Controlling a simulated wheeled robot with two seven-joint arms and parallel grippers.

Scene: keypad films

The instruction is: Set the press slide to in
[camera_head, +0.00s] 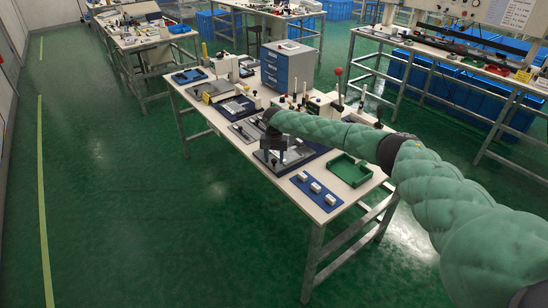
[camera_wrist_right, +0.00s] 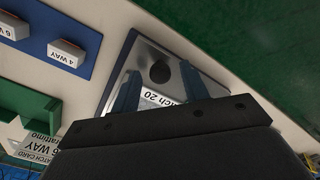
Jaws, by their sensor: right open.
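A metal plate (camera_wrist_right: 178,58) with a round black knob (camera_wrist_right: 160,72) lies ahead of my right gripper in the right wrist view; it looks like the press slide, though its in or out position cannot be told. A white label reading "20" lies beside the knob, partly hidden by my gripper. My right gripper (camera_wrist_right: 160,80) is open, one blue finger on each side of the knob; contact is not clear. In the head view my right gripper (camera_head: 272,148) points down over the fixture on the front part of the bench. My left gripper is not in view.
A blue mat (camera_head: 327,203) with white blocks, one marked "4 WAY" (camera_wrist_right: 67,55), lies near the bench's front corner. A green tray (camera_head: 350,172) sits beside it. A red-knobbed lever (camera_head: 338,73) and a blue drawer cabinet (camera_head: 288,68) stand behind. Open floor lies left.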

